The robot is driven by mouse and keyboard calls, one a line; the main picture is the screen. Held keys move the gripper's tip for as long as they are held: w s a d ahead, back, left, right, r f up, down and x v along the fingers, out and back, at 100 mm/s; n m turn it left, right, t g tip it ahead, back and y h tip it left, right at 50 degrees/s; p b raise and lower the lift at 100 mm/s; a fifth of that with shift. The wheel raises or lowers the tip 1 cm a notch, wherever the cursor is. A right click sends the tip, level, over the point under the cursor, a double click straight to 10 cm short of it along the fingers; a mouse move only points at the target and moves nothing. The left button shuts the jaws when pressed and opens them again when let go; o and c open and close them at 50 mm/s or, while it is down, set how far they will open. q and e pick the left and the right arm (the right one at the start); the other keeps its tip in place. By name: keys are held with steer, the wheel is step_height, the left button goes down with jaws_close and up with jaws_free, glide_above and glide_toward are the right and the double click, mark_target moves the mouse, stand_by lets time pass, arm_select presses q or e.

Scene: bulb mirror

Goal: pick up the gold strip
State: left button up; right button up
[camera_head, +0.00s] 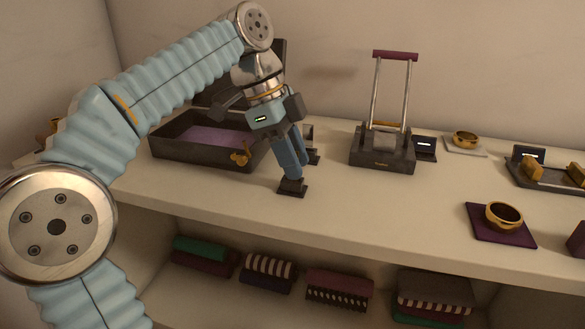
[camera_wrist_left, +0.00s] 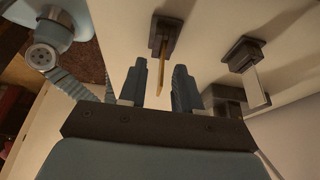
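The gold strip (camera_wrist_left: 161,68) is thin and stands in a small dark holder (camera_wrist_left: 166,38) in the left wrist view. My left gripper (camera_wrist_left: 160,80) is open, with one blue finger on each side of the strip and a gap visible on both sides. In the head view my left gripper (camera_head: 291,172) points down over the shelf top, its fingers just above a small dark base (camera_head: 293,188). The strip cannot be made out there, hidden by the fingers. My right gripper is not in view.
A second dark holder (camera_wrist_left: 244,54) with a pale strip stands close by. A dark tray with purple lining (camera_head: 180,160) lies to the left. A dark stand with two posts (camera_head: 383,155) is right. A gold ring (camera_head: 503,216) sits on a purple mat. The shelf front between is clear.

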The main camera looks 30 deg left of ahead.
arm_select(q)
steer(key=shift+d+f, duration=0.25)
steer(key=shift+f, duration=0.3)
jaws_close()
steer(key=shift+r, duration=0.1)
